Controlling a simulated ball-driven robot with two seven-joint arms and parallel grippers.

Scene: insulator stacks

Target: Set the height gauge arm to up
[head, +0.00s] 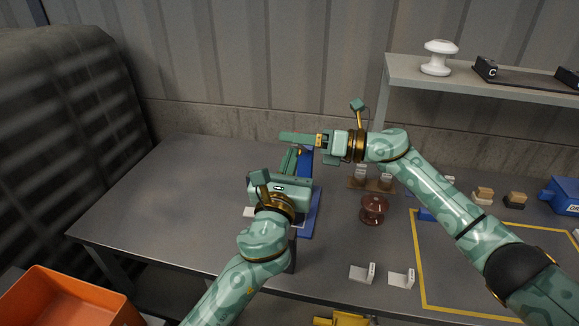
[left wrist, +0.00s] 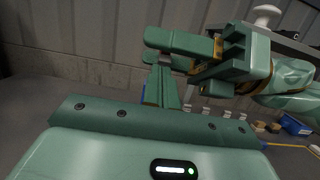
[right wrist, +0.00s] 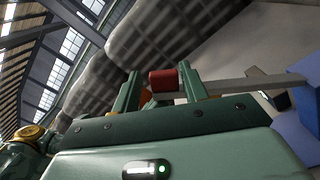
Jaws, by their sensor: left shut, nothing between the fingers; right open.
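The height gauge shows as a blue post (head: 306,156) on a blue base (head: 309,222), partly hidden behind my left gripper. In the right wrist view its grey bar arm (right wrist: 246,84) runs left from a blue part (right wrist: 300,84) and a red tip (right wrist: 163,80) shows. My right gripper (head: 284,137) is open across the post's top, pointing left; in the right wrist view the red tip appears between its fingers, contact unclear. My left gripper (head: 291,152) is shut and empty beside the post, just below the right one; its fingers (left wrist: 160,66) show in the left wrist view.
A brown insulator (head: 373,209) stands right of the gauge, with white L-shaped cards (head: 362,272) in front. A yellow outline (head: 418,262) marks the right table. A shelf (head: 400,71) holds a white insulator (head: 439,57). An orange bin (head: 66,300) is front left. The left table is clear.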

